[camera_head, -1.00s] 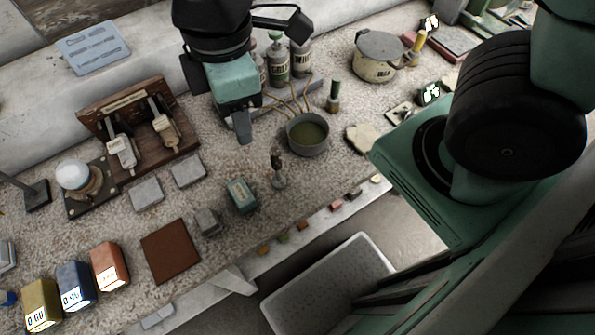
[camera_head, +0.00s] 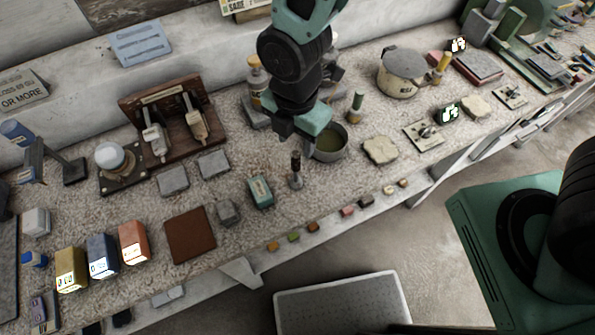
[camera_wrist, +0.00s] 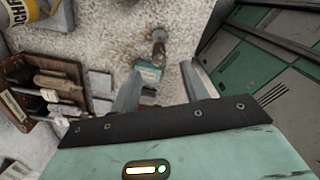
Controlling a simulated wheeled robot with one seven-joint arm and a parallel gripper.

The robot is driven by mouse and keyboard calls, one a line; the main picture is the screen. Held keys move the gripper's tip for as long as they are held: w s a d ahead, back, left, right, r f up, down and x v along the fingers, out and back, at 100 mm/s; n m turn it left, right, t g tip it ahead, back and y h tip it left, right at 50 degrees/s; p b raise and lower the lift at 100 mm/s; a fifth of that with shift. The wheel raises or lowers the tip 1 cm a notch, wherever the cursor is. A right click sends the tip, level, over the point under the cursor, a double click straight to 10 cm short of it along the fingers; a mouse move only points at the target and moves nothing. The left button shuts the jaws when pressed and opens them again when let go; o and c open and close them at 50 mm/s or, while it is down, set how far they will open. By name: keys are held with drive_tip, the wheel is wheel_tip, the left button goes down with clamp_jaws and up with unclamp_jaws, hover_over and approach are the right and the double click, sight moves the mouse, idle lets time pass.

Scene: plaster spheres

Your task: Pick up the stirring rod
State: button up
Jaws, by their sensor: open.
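I cannot tell for certain which thing is the stirring rod. A small upright tool with a dark handle (camera_head: 296,170) stands on the speckled bench, with a pale metal lower part. It also shows in the wrist view (camera_wrist: 158,45), beyond my fingertips. A grey pot (camera_head: 331,147) with greenish contents stands behind and to its right; thin rods leaning from the pot earlier are now hidden behind my arm. My gripper (camera_head: 302,138) is open and empty, above the bench, beside the pot in the picture. The wrist view shows its two separated fingers (camera_wrist: 161,84).
A teal block (camera_head: 260,191) stands left of the dark-handled tool. A wooden switch stand (camera_head: 170,125) is at the back left. A lidded pot (camera_head: 400,75) and a green-handled tool (camera_head: 356,106) stand to the right. Small coloured blocks line the front edge.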

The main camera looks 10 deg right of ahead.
sight(296, 155)
wheel_tip(296, 155, down, 6)
drive_tip(key=shift+r+p, duration=0.25)
drive_tip(key=shift+p, duration=0.4)
drive_tip(key=shift+w+f+p, duration=0.1)
drive_tip(key=shift+f+p, duration=1.25)
drive_tip(key=shift+f, duration=1.2)
clamp_jaws()
